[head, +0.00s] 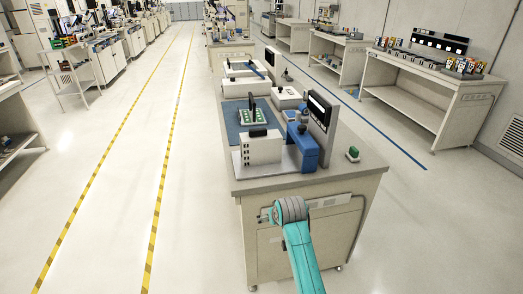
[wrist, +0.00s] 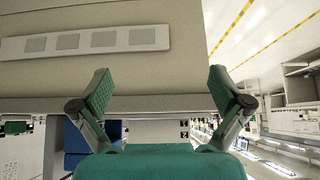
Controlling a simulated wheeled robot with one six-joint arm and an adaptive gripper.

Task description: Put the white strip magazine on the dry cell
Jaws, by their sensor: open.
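A white box with small dark slots (head: 262,149) and a dark top piece stands on the near bench's left front part; it looks like the white strip magazine, but I cannot be sure. I cannot pick out the dry cell by any marking. My gripper (wrist: 160,90) is open and empty in the wrist view, its green-padded fingers spread wide in front of the bench's side. In the head view my teal arm reaches up to the bench's front, below its top, and the fingers are barely visible there. The gripper is apart from the white box.
The near bench (head: 345,178) carries a blue machine (head: 304,150) with a dark screen, a green-topped block on a blue mat (head: 233,117), and a small green item (head: 352,154) at the right. Open floor (head: 195,190) with yellow-black lines lies left.

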